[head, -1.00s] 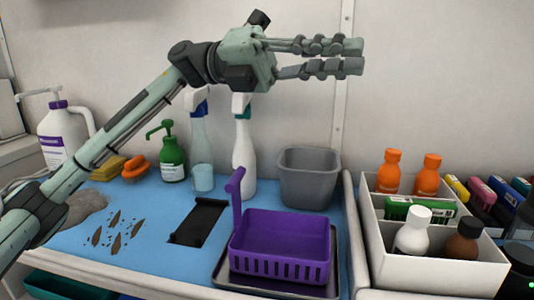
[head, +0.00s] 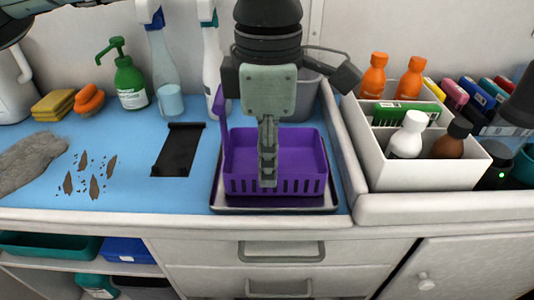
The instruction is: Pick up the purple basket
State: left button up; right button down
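The purple basket (head: 240,186) has slotted sides and an upright purple handle piece at its left. It sits on a dark grey tray (head: 228,203) at the front edge of the blue mat. My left gripper (head: 267,184) points down over the basket's middle, with its fingers in line with the basket's front wall in the head view. The fingers overlap one behind the other, so I cannot tell their gap or whether they touch the basket. My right gripper is not in view.
A grey bin (head: 303,100) stands behind the basket, partly hidden by my gripper. A white spray bottle (head: 212,65) is behind left. A white organizer (head: 425,178) with bottles stands right. A black flat item (head: 178,150) lies left on the blue mat (head: 135,185).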

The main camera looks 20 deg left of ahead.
aim_at(267, 194)
pick_arm(q)
notch_tip(267, 194, down, 3)
jog(key=shift+s+f, duration=0.1)
jog(key=shift+f, duration=0.1)
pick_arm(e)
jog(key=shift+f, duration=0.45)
pick_arm(q)
jog(key=shift+c, duration=0.3)
jog(key=shift+c, duration=1.1)
grip_shut()
jog(key=shift+r, duration=0.1)
